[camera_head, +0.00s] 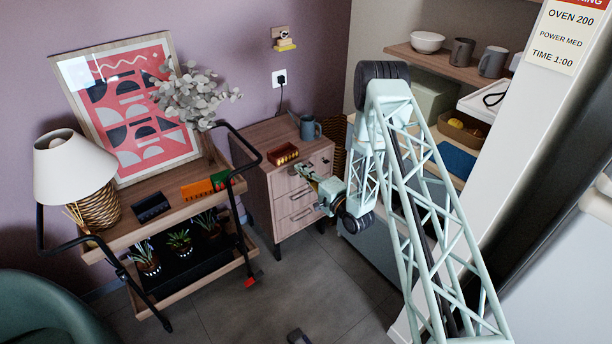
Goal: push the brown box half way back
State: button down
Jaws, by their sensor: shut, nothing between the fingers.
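A small reddish-brown open box (283,153) sits near the front edge of the wooden drawer cabinet's top (262,136). Small light items seem to show inside it, too small to tell. My gripper (300,169) is shut and empty. It is at the cabinet's front, just below and to the right of the box in the picture. I cannot tell whether it touches the box or the cabinet. My arm reaches in from the right and hides part of the cabinet's right side.
A blue-grey mug (308,127) stands behind and right of the box. A plugged-in cord (281,97) hangs behind the cabinet. A trolley (165,212) with a lamp, plants and a leaning picture stands left. Shelves at right hold a bowl (427,42), mugs and a brown tray (458,132).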

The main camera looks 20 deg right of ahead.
aim_at(286, 156)
jog(key=shift+b+x, duration=0.75)
jog(key=shift+x, duration=2.95)
jog(key=shift+w, duration=0.1)
